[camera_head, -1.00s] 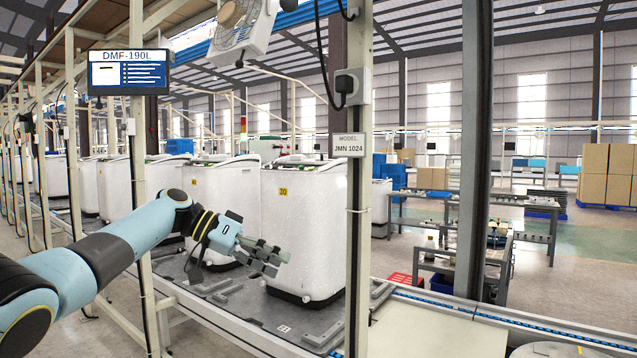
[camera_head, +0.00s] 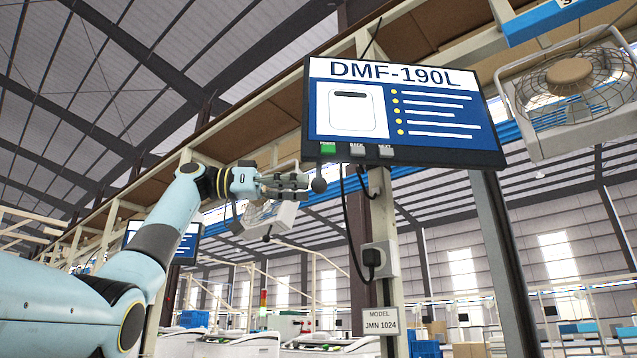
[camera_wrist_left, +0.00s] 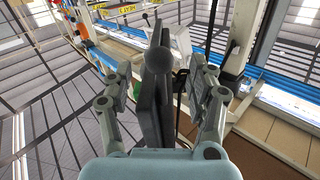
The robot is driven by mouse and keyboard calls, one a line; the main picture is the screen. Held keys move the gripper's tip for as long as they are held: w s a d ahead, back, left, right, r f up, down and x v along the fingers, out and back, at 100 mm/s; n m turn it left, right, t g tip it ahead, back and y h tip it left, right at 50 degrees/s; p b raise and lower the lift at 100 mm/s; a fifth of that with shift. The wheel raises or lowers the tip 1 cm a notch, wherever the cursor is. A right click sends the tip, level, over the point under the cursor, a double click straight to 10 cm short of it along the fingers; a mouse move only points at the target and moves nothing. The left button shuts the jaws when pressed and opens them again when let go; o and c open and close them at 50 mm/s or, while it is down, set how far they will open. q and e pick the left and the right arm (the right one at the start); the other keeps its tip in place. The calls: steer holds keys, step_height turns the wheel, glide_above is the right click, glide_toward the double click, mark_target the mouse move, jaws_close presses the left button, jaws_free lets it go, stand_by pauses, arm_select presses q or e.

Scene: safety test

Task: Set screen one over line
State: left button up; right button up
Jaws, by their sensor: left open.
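The screen marked DMF-190L (camera_head: 403,112) hangs at upper right in the head view. It shows a white machine picture and several text lines. A green button (camera_head: 328,148) and two grey buttons sit along its lower edge. My left gripper (camera_head: 300,185) appears to the left of and below the screen, apart from it in the picture. It also shows in the left wrist view (camera_wrist_left: 160,85), its outer fingers apart. A dark grey ball-tipped piece (camera_wrist_left: 158,58) stands between them; its ball (camera_head: 319,185) shows at the gripper's tip. My right gripper is not in view.
A post with a black cable and socket box (camera_head: 379,261) stands below the screen. A caged fan (camera_head: 570,85) hangs at right. Another blue screen (camera_head: 186,249) is partly behind my left arm. White machines (camera_head: 235,343) stand below. A sign reads JMN 1024 (camera_head: 380,321).

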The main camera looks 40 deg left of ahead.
mark_target(320, 189)
arm_select(q)
steer(key=p+x, duration=0.1)
steer(key=x, duration=0.3)
steer(key=shift+w+d, duration=0.1)
steer(key=shift+w, duration=0.05)
jaws_close()
steer(key=shift+w+d, duration=0.1)
stand_by(0.4)
